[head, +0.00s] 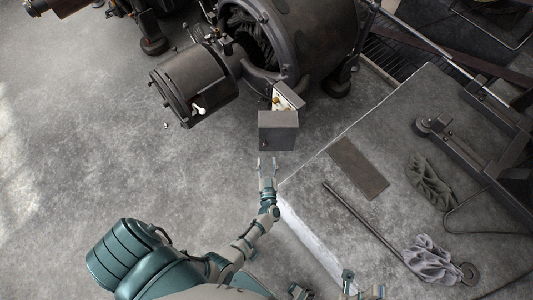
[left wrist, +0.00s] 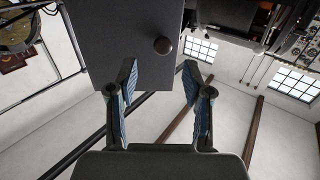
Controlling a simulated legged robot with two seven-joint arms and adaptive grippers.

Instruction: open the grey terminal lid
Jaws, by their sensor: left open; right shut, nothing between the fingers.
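The grey terminal lid (head: 278,131) is on the terminal box (head: 290,95) at the side of the large dark dynamo. The lid stands swung away from the box, and pale parts with a brass-coloured piece show inside. In the left wrist view the lid (left wrist: 120,45) is a flat grey plate with a round dark knob (left wrist: 162,45). My left gripper (head: 267,162) is open and empty, just below the lid in the head view. Its spread blue-padded fingers (left wrist: 158,72) show in the wrist view; contact with the lid cannot be told. My right gripper (head: 348,284) is shut and empty, low in the picture.
The dynamo (head: 310,45) and its round end housing (head: 190,85) stand behind and left of the lid. A grey stone block (head: 370,130) lies to the right, bearing a flat plate (head: 357,168), a rod (head: 360,222) and rags (head: 432,260).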

